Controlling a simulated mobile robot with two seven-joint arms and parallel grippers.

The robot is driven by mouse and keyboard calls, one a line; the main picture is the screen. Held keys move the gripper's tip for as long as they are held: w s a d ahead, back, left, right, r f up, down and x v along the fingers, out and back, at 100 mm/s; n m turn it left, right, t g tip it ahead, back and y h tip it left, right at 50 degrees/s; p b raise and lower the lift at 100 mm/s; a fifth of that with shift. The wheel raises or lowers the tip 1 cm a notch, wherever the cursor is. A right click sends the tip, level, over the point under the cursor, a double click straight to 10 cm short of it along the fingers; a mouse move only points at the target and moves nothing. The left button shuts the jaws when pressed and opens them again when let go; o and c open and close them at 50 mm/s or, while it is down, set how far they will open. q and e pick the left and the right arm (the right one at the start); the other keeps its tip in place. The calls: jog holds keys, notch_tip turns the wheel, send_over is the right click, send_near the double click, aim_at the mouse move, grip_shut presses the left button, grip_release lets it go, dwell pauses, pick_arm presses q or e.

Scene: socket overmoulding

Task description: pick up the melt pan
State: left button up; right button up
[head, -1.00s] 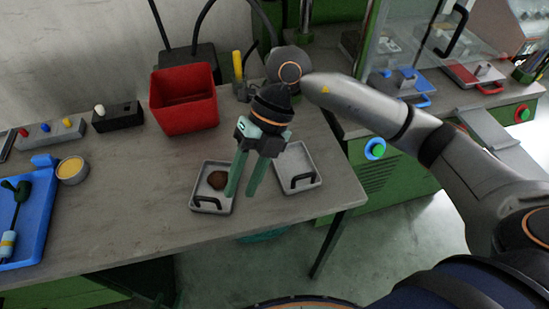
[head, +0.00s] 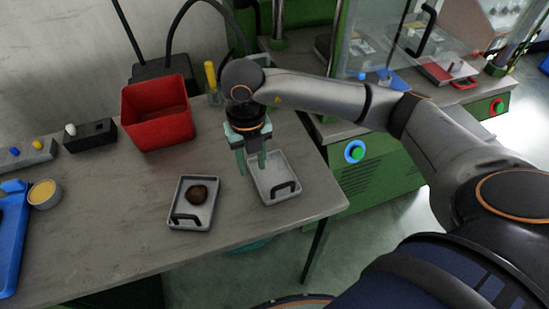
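Two shallow grey pans with black handles lie on the workbench in the head view. The left pan (head: 183,208) holds a brown lump (head: 198,194). Nothing on either marks which is the melt pan. My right gripper (head: 252,170) points down with its two green fingers apart and nothing between them. It is at the upper left part of the right pan and hides some of that rim. I cannot tell whether the fingertips touch it. My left gripper is out of view.
A red bin (head: 157,112) stands behind the pans. A black box (head: 91,135), a yellow-filled cup (head: 44,194) and a blue tray (head: 9,250) are at the left. The workbench (head: 110,215) is clear left of the pans; its right edge is close to the right pan.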

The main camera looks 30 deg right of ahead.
aim_at(255, 178)
notch_tip(255, 178, down, 5)
jog(key=shift+d+r, duration=0.15)
grip_shut()
jog(key=shift+r, duration=0.1)
dwell(1.4)
